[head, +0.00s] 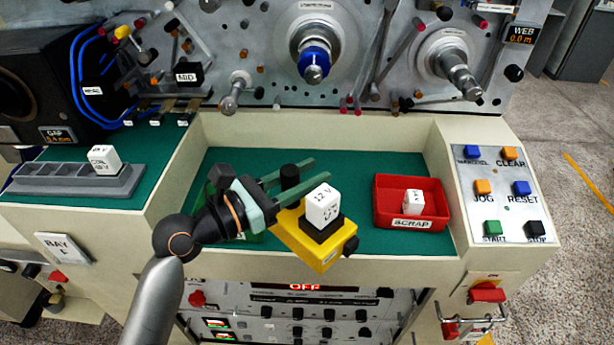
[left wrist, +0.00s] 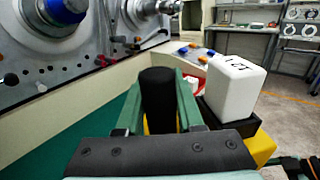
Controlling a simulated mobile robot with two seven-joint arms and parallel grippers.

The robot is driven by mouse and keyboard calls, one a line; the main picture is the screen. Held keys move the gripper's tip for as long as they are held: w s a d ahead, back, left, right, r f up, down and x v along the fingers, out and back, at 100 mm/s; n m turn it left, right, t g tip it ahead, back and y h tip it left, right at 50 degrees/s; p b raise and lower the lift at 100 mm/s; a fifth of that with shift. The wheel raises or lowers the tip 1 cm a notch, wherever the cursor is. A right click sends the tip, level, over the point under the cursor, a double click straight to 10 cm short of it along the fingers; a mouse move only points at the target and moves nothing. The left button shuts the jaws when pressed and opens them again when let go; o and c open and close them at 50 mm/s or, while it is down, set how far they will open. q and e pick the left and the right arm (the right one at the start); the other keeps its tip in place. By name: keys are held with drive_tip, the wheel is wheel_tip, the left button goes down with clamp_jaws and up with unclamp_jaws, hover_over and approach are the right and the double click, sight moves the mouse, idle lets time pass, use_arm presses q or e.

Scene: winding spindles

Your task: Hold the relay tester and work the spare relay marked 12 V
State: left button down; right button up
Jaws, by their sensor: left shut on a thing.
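The relay tester (head: 318,252) is a yellow box, tilted in the picture, with a black upright post (head: 290,176) and a black socket. A white relay (head: 322,205), with a marking that looks like 12 V, sits on the socket; it also shows in the left wrist view (left wrist: 235,88). My left gripper (head: 316,170) is shut on the post, its green fingers on either side. The post (left wrist: 158,95) stands between the fingers in the left wrist view. My right gripper is in neither view.
A red SCRAP bin (head: 411,224) holds another white relay (head: 413,203). A grey rack (head: 75,181) at left holds a white relay (head: 104,158). A button panel (head: 500,195) is at right. Green mat (head: 355,165) lies bare behind the tester.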

use_arm(q)
drive_tip(key=w+f+b, duration=0.6)
drive_tip(key=w+f, duration=0.2)
drive_tip(key=w, duration=0.2)
drive_tip(key=shift+a+f, duration=0.15)
drive_tip(key=shift+a, duration=0.05)
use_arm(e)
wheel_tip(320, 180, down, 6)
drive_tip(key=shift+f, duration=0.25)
use_arm(q)
drive_tip(key=shift+f+b, duration=0.35)
drive_tip(key=shift+f, duration=0.35)
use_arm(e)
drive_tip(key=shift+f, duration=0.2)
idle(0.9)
